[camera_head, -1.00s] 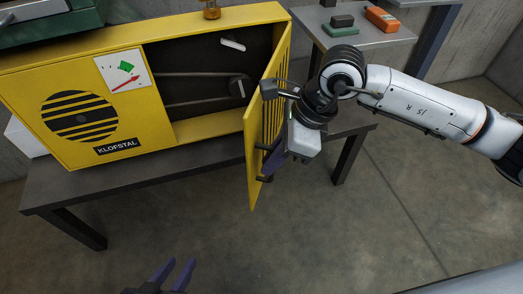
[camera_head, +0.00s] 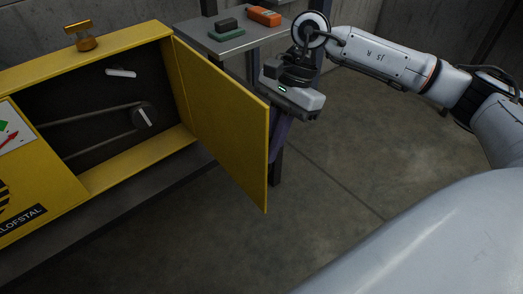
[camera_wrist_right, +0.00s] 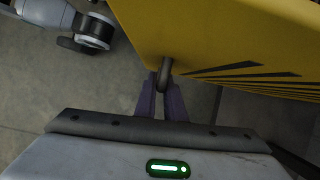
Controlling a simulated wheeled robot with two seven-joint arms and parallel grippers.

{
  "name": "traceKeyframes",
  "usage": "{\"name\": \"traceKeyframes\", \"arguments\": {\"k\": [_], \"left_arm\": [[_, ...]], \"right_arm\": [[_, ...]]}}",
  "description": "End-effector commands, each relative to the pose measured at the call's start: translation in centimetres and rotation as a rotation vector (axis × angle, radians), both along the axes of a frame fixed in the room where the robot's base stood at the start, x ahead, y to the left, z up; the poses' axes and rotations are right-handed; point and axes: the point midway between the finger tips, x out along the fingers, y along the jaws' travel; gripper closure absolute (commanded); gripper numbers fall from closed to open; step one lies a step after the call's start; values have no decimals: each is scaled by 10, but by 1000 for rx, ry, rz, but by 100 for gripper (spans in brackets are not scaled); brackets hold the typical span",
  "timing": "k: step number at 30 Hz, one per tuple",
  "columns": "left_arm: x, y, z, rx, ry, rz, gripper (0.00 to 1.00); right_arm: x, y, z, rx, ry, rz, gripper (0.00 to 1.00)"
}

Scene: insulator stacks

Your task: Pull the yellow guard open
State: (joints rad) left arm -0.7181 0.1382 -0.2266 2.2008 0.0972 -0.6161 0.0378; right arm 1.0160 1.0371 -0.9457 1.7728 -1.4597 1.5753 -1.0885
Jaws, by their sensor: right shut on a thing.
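The yellow guard (camera_head: 224,118) is a hinged door on the right side of the yellow cabinet opening. It stands swung well out, with its inner face towards the head camera. My right gripper (camera_head: 279,135) is on its outer side, near the free edge, partly hidden by it. In the right wrist view the purple fingers (camera_wrist_right: 163,106) are shut on the guard's dark looped handle (camera_wrist_right: 164,74). The guard's slotted outer face (camera_wrist_right: 225,38) shows there too. My left gripper is in neither current view.
A brass-coloured part (camera_head: 80,38) is on top. A grey side table (camera_head: 232,40) behind the guard holds an orange box (camera_head: 264,16). The floor at right is clear.

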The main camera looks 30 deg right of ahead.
Motion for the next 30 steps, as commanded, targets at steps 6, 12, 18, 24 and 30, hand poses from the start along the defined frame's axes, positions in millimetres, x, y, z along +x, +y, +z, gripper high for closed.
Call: {"name": "traceKeyframes", "arguments": {"k": [6,12,18,24,30], "left_arm": [[0,-1,0,0,1,-4,69],[0,-1,0,1,2,-5,69],[-2,0,-1,1,5,-5,69],[-5,0,-2,2,10,-4,69],[-4,3,5,3,-6,5,69]], "right_arm": [[0,-2,1,-1,1,-4,100],[1,-2,0,-2,1,-4,84],[0,-1,0,-2,1,-3,72],[1,-2,2,-2,-1,-2,72],[3,-12,28,-1,-4,-5,72]]}}
